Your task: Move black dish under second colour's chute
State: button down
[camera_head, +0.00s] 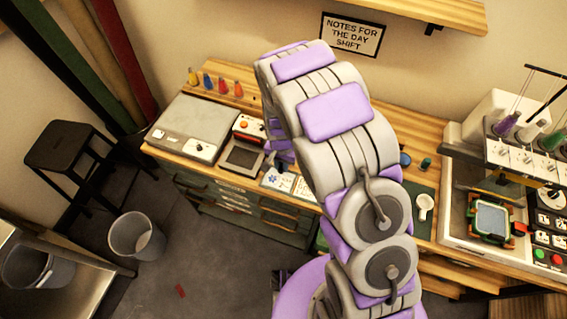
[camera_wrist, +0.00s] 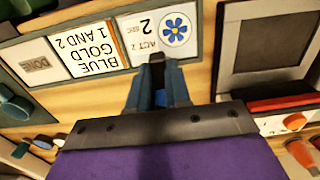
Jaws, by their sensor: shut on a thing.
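I cannot make out a black dish or a colour chute in either view. My gripper (camera_wrist: 157,70) shows in the wrist view with its fingers close together at the near edge of a white card with a blue flower (camera_wrist: 178,30). The fingers look shut on that card's edge; the exact contact is hard to see. In the head view my arm hides most of my gripper.
A multi-thread machine (camera_head: 510,150) with a framed hoop (camera_head: 490,222) stands at the right. A grey case (camera_head: 197,127) and several coloured cones (camera_head: 207,80) are at the left. A stool (camera_head: 65,155) and bin (camera_head: 136,236) stand on the floor.

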jog(key=shift+w+d+f, duration=0.1)
jog(key=shift+d+f, duration=0.1)
jog(key=shift+f, duration=0.1)
jog(key=shift+w+f+b, duration=0.35)
jog(key=shift+f, duration=0.35)
jog(key=shift+w+f+b, duration=0.3)
jog(key=shift+w+f, duration=0.05)
jog(key=shift+f, duration=0.3)
jog(key=shift+d, duration=0.1)
jog(key=shift+d, duration=0.1)
jog(key=shift+r, duration=0.1)
jog(key=shift+p, duration=0.4)
jog(key=shift+w+d+f+p, duration=0.15)
jog(key=shift+w+d, duration=0.2)
jog(key=shift+w, duration=0.65)
jog(key=shift+w+d+p, duration=0.15)
jog(key=shift+w+d, duration=0.2)
jog(key=shift+w, duration=0.7)
jog(key=shift+w+d+f+p, duration=0.15)
jog(key=shift+w+d, duration=0.2)
jog(key=shift+w, duration=0.65)
jog(key=shift+r, duration=0.1)
